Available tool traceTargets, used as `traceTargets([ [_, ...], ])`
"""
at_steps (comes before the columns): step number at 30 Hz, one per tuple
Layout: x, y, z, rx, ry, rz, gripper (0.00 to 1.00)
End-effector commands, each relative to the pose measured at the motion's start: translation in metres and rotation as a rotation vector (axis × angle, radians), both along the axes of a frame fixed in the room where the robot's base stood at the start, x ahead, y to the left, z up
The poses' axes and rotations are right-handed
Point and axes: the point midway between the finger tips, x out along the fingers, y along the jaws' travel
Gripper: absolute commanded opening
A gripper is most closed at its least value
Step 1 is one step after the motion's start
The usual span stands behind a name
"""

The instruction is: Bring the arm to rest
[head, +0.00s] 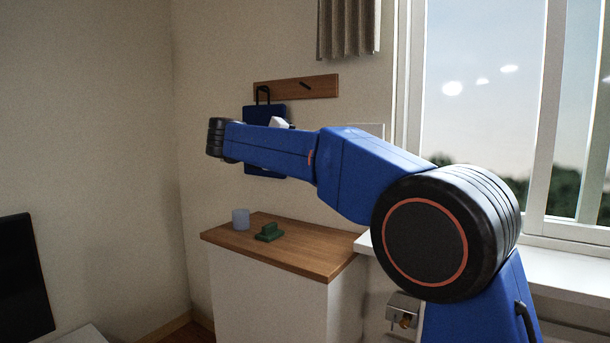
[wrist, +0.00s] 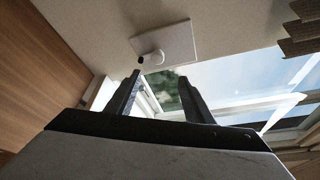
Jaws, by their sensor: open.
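My blue arm reaches across the head view from the lower right to the upper left, raised above the wooden-topped cabinet (head: 300,252). My gripper (wrist: 160,76) shows in the wrist view with its two dark fingers apart and nothing between them. Beyond the fingers are a pale wall, a white wall plate (wrist: 178,40) with a round white knob (wrist: 152,57), and the window. In the head view the fingers are hidden behind the arm.
A grey-blue cup (head: 240,219) and a green object (head: 269,232) stand on the cabinet. A dark blue item (head: 262,113) hangs from a wooden wall rail (head: 297,88) behind the arm. A window (head: 490,90) is at right. A dark screen (head: 20,280) is at left.

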Motion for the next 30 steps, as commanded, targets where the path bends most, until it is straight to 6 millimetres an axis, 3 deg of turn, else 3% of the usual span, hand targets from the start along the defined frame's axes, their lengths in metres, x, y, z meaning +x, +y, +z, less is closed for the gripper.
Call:
traceTargets([
  [9, 0.018, -0.064, 0.078, -0.283, -0.093, 0.289, 0.48],
  [16, 0.003, -0.081, 0.106, -0.582, -0.07, 0.555, 0.48],
  [20, -0.017, -0.083, 0.099, -0.753, -0.01, 0.705, 0.48],
  [23, -0.037, -0.081, 0.08, -0.88, 0.058, 0.822, 0.48],
  [26, -0.062, -0.081, 0.05, -1.003, 0.145, 0.937, 0.48],
  [30, -0.104, -0.084, -0.008, -1.157, 0.301, 1.101, 0.48],
])
